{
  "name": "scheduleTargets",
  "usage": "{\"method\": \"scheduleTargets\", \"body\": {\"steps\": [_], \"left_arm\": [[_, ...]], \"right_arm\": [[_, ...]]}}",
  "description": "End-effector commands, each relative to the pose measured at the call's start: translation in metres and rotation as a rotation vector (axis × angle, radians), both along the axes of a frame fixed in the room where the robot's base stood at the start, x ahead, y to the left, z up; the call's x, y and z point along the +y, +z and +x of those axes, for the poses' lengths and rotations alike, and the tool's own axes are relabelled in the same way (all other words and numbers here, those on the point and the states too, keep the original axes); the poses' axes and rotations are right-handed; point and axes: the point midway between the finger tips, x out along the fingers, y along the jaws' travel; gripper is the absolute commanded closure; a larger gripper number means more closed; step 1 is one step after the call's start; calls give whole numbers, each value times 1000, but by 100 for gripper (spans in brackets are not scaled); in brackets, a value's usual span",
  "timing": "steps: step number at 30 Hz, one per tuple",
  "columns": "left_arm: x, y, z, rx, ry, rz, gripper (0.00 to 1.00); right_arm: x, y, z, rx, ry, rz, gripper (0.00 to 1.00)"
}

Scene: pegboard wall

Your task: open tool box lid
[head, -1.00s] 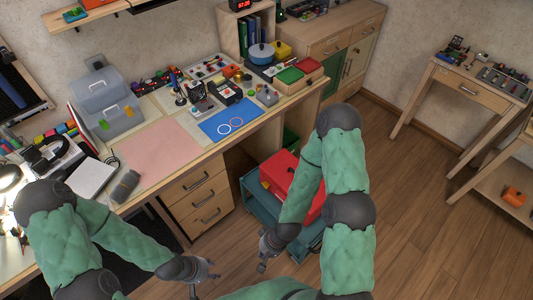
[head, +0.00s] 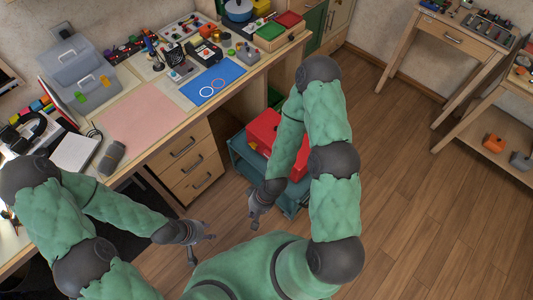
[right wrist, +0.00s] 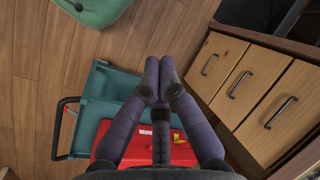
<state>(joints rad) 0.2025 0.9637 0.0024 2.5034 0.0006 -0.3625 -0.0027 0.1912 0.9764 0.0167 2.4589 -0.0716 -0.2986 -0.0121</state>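A red tool box (head: 264,130) sits on a low teal cart beside the desk drawers, partly hidden by my right arm in the head view. In the right wrist view its red surface (right wrist: 180,153) with white lettering shows at the bottom, partly behind my fingers. My right gripper (head: 254,212) is apart from the box, to its lower left in the head view. In the right wrist view the right fingers (right wrist: 158,72) come close together at the tips with nothing visible between them; their opening is unclear. My left gripper (head: 203,247) is spread open and empty, in front of the drawers.
The teal cart (head: 240,160) has a dark handle (right wrist: 60,125) in the right wrist view. Wooden drawers (head: 190,165) stand beside it. A grey case (head: 80,75) with orange and green latches stands on the desk. The wooden floor (head: 410,190) to the right is clear.

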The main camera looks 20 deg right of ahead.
Motion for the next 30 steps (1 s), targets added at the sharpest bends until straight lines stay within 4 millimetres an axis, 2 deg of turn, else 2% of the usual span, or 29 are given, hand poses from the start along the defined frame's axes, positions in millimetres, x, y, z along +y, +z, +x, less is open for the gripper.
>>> {"method": "scheduleTargets", "body": {"steps": [3, 7, 11, 14, 17, 20, 21, 24, 27, 30], "left_arm": [[0, -13, 0, 0, 0, 0, 60], [0, -27, 0, 0, 0, 0, 60], [0, -40, 0, 0, 0, 0, 60], [0, -49, 0, 0, 0, 0, 60], [0, -59, 0, 0, 0, 0, 60], [0, -69, 0, 0, 0, 0, 60], [0, -72, 0, 0, 0, 0, 60], [0, -80, 0, 0, 0, 0, 60], [0, -86, 0, 0, 0, 0, 60], [0, -90, 0, 0, 0, 0, 60]], "right_arm": [[17, -26, -2, 19, 227, 44, 100], [22, -60, -7, 51, 571, 57, 100], [5, -95, -3, 86, 918, 3, 100], [-18, -122, 11, 116, 1176, -83, 100], [-45, -146, 39, 147, 1420, -211, 100], [-71, -164, 80, 181, 1640, -381, 100], [-80, -169, 100, 195, 1719, -460, 100], [-96, -173, 149, 227, 1878, -662, 100], [-103, -168, 192, 252, 1981, -848, 100], [-104, -161, 221, 269, 2034, -985, 100]]}}
